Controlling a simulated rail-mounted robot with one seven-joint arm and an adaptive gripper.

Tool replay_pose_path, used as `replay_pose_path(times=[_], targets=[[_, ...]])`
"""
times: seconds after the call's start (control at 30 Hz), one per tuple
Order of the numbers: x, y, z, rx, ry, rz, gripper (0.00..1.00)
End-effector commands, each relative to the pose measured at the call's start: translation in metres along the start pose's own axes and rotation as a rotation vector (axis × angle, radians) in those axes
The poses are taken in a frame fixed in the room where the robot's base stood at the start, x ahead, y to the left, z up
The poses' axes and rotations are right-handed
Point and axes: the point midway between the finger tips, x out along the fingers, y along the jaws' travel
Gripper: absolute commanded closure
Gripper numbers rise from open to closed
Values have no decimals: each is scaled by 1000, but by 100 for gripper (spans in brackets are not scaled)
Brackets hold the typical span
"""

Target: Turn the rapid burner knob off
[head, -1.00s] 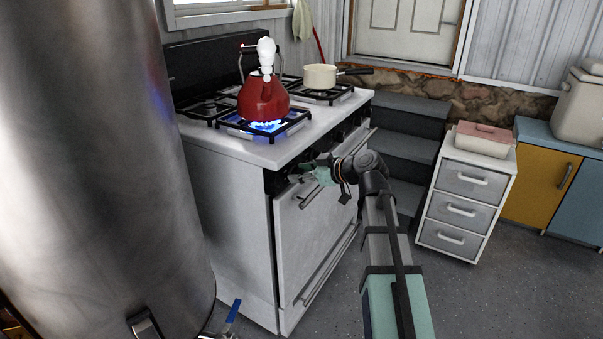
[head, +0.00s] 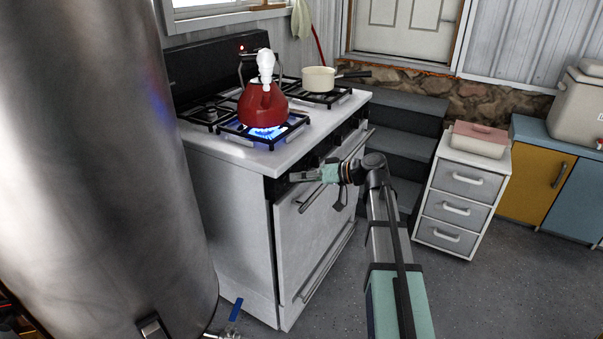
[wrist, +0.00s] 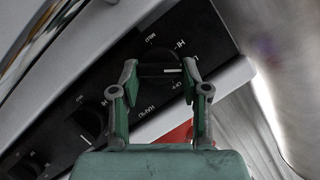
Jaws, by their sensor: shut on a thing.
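The stove's black front panel fills the middle of the wrist view. The dark round rapid burner knob (wrist: 158,66) has a white line and printed marks including HI around it. My gripper (wrist: 161,72) has one finger on each side of this knob and is shut on it. In the head view my gripper (head: 293,177) is at the left part of the stove's front panel, and the knob there is too small to tell apart. A blue flame (head: 262,132) burns under the red kettle (head: 262,106) on the front left burner.
Another knob (wrist: 90,121) sits on the panel to the left. The oven door handle (head: 318,188) is just below my gripper. A big metal barrel (head: 95,170) stands left of the stove (head: 232,205). A drawer cabinet (head: 462,205) stands right, with open floor before it.

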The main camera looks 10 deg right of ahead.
Motion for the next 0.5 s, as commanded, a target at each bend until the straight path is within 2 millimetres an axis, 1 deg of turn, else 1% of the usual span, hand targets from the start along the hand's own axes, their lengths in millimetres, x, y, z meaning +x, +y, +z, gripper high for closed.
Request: replay_pose_path(times=[0.07,0.5], targets=[[0,0,-3,70,-1,-30,89],[0,4,-1,456,0,-189,89]])
